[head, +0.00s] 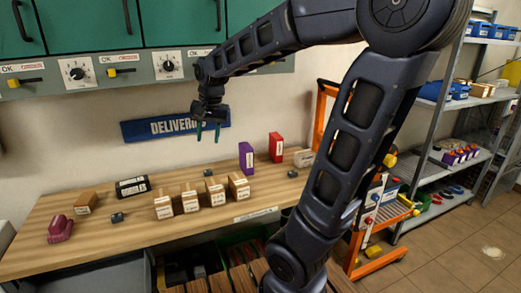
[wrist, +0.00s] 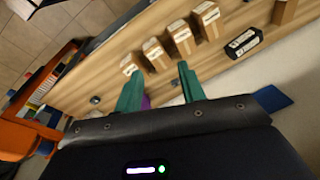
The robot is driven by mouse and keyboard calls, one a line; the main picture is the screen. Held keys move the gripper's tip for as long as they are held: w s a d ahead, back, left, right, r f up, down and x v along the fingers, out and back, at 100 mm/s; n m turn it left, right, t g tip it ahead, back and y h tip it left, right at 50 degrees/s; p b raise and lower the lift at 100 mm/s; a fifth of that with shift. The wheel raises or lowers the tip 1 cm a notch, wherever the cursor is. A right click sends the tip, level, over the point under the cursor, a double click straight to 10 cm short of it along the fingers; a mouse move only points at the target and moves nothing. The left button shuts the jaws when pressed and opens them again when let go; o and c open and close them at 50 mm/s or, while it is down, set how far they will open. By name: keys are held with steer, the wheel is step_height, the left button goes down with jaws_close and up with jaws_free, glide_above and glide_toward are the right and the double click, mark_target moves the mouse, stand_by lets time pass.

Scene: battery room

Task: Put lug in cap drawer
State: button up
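My gripper (head: 208,133) is open and empty, above the wooden bench and in front of the blue sign. Its two green fingers stand apart in the wrist view (wrist: 160,90). One also shows in the wrist view (wrist: 95,99). I cannot tell which of them is the lug. A grey drawer (head: 105,277) shows below the bench's front left edge; no cap label is readable on it.
An orange cart (head: 385,249) and grey shelves (head: 440,109) stand right. Green cabinets hang above.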

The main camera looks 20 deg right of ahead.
steer(key=s+d+f+n+t+h, duration=0.1)
steer(key=s+d+n+t, duration=0.1)
steer(key=s+d, duration=1)
steer(key=shift+s+d+f+n+t, duration=0.35)
steer(key=shift+s+n, duration=0.4)
steer(key=shift+n, duration=0.15)
